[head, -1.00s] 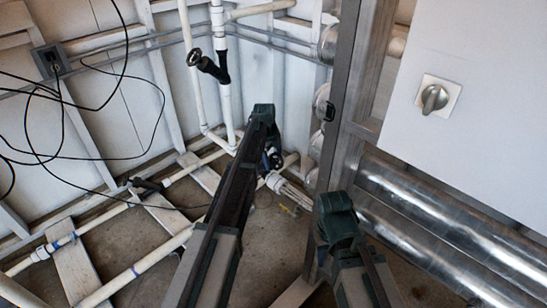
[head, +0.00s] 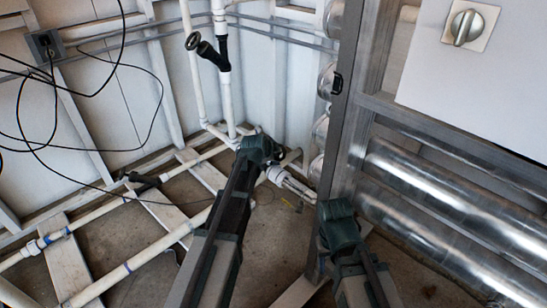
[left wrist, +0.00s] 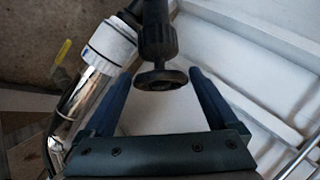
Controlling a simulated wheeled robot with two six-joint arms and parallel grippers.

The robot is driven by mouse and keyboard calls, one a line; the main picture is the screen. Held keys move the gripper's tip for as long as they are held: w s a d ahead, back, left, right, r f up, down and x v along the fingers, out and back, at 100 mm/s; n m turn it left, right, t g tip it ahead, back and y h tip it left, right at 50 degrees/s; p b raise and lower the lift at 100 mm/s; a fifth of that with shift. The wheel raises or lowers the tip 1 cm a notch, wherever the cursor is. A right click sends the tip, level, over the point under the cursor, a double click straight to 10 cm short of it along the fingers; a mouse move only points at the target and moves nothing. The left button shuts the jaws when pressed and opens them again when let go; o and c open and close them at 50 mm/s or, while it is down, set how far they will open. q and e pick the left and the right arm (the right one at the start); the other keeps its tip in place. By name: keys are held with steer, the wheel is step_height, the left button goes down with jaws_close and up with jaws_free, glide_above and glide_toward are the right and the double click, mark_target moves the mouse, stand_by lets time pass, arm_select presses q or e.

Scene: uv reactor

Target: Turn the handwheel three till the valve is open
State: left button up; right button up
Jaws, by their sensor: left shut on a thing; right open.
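A small black handwheel (left wrist: 161,78) on a dark valve stem shows in the left wrist view, between the two blue fingers of my left gripper (left wrist: 161,88). In the head view my left gripper (head: 272,153) is at the low valve by the wall corner, and its wrist hides most of that wheel. My left gripper is shut on this wheel. No number shows on it. Another black handwheel (head: 192,41) sits on the upright white pipe. My right gripper (head: 338,222) is open and empty, away from the wheels; its fingers are mostly hidden.
A grey steel post (head: 350,120) and shiny metal pipes (head: 450,200) stand to the right. A white panel with a knob (head: 468,27) is at the upper right. White floor pipes (head: 130,262) with another black valve (head: 144,183) lie left. Black cables (head: 95,65) hang at the left.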

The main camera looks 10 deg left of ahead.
arm_select(q)
steer(key=n+t+b, duration=0.1)
steer(key=f+n+y+b, duration=0.1)
steer(key=shift+s+d+n+t+b, duration=0.2)
steer(key=shift+s+n+t+b, duration=0.1)
steer(key=shift+t+b, duration=0.1)
steer(key=shift+r+n+t+y+b, duration=0.1)
steer(key=shift+n+t+y+b, duration=0.4)
steer(key=shift+n+b, duration=0.35)
steer(key=o, duration=1)
steer(key=shift+d, duration=0.1)
steer(key=shift+s+r, duration=0.1)
steer(key=p+v, duration=0.6)
steer(key=v, duration=0.7)
steer(key=shift+s, duration=0.3)
